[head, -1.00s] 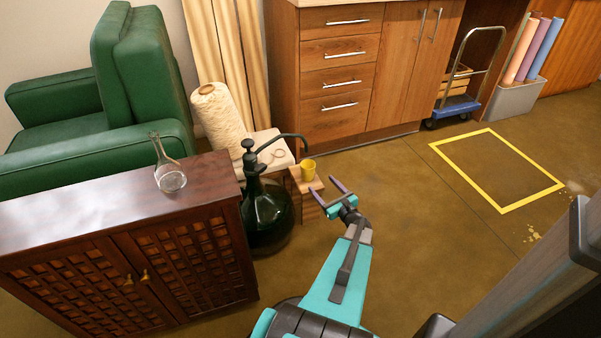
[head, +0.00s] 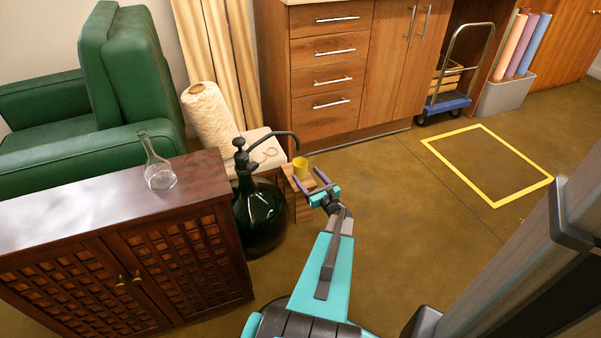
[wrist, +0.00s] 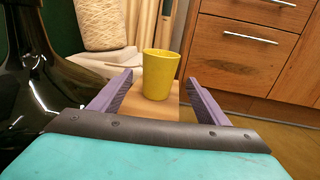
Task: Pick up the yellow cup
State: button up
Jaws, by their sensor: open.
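The yellow cup (head: 300,166) stands upright on a small wooden stand (head: 291,183) beside the dark green bottle. In the wrist view the yellow cup (wrist: 160,74) is in the middle, just beyond and between the fingertips, on the bare wooden top (wrist: 150,112). My gripper (head: 312,180) is open and empty in the head view, with its fingers pointing toward the cup. Its two purple fingers also show in the wrist view (wrist: 160,82), one on each side of the cup's line. I cannot tell whether the cup's near side is between the tips.
A large dark green glass bottle (head: 262,215) with a curved spout (head: 275,138) stands close left of the stand. A dark wooden cabinet (head: 110,205) bears a clear flask (head: 158,172). Wooden drawers (head: 331,75) stand behind. The floor to the right is open.

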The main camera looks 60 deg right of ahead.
aim_at(304, 173)
jog(key=x, duration=0.3)
jog(key=shift+w+d+f+b, duration=0.1)
jog(key=shift+w+d+b, duration=0.1)
jog(key=shift+w+b, duration=0.2)
jog(key=shift+w+d, duration=0.15)
jog(key=shift+w, duration=0.2)
jog(key=shift+w, duration=0.1)
jog(key=shift+r+b+x, duration=0.2)
jog(key=shift+b+x, duration=1)
jog(key=shift+x, duration=1.4)
jog(key=c, duration=1.2)
jog(key=shift+r, duration=0.3)
jog(key=shift+c, duration=0.2)
